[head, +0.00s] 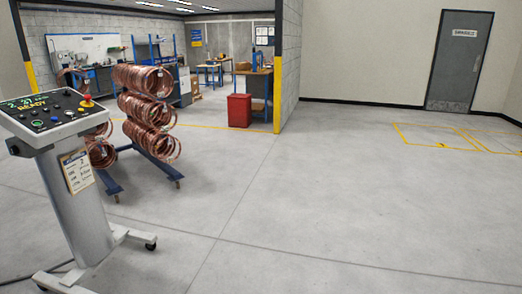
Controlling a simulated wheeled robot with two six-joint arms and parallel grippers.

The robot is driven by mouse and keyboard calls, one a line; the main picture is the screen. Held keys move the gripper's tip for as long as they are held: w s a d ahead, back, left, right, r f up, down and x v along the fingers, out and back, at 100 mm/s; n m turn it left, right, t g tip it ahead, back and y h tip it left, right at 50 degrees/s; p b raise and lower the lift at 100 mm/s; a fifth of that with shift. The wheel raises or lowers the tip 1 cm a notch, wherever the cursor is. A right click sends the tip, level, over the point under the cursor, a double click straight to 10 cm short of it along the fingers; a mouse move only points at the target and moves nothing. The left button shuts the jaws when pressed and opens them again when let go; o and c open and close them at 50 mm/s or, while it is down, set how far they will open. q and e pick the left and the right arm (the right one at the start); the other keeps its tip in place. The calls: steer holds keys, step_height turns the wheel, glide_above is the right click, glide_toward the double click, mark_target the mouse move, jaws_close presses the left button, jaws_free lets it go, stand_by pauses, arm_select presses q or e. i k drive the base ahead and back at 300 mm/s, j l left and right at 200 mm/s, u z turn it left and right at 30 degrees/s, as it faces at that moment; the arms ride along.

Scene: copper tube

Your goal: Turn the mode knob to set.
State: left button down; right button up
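A control console (50,120) stands on a light grey pedestal at the left edge of the head view. Neither of my grippers shows in the view.
A blue rack with copper coils (145,110) stands just behind the console. A red bin (239,110) is by the workshop opening. A grey door (460,60) is at the back right. The concrete floor (300,220) in the middle and right is clear.

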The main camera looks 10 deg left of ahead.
mark_target(66, 92)
steer(key=i+u, duration=0.45)
steer(key=i+l+u, duration=0.15)
steer(key=i+u, duration=0.2)
steer(key=u, duration=0.15)
steer(key=i+l+u, duration=0.3)
steer(key=u, duration=0.15)
steer(key=i+l+u, duration=0.35)
steer(key=l+u, duration=0.15)
steer(key=i+l+u, duration=0.4)
steer(key=l+u, duration=0.15)
steer(key=l, duration=0.15)
steer(key=i+u, duration=0.15)
steer(key=i+l, duration=0.05)
